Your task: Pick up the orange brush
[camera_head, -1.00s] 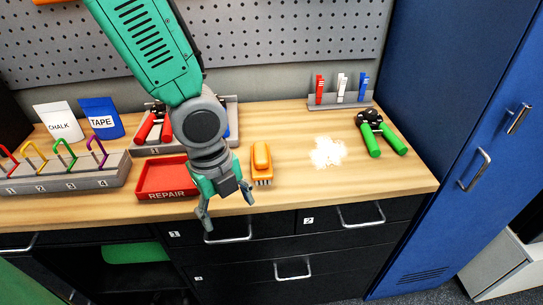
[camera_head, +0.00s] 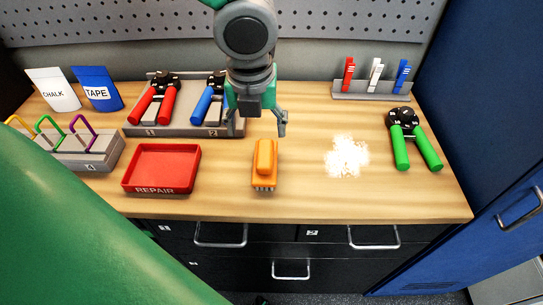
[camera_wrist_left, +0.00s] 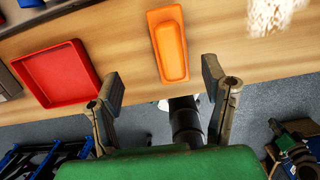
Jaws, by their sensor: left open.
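The orange brush (camera_head: 264,165) lies on the wooden worktop, right of the red tray, with its bristles toward the front edge. It also shows in the left wrist view (camera_wrist_left: 168,45), ahead of and between the two fingers. My left gripper (camera_head: 257,128) is open and empty, just behind and above the brush in the head view, with its fingers spread left and right. The gripper also shows in the wrist view (camera_wrist_left: 164,85). It does not touch the brush. My right gripper is not in view.
A red REPAIR tray (camera_head: 162,168) sits left of the brush. White powder (camera_head: 346,156) and a green-handled gripper tool (camera_head: 413,140) lie to the right. A grey rack (camera_head: 190,128) with red and blue hand grips stands behind. Worktop (camera_head: 305,190) around the brush is clear.

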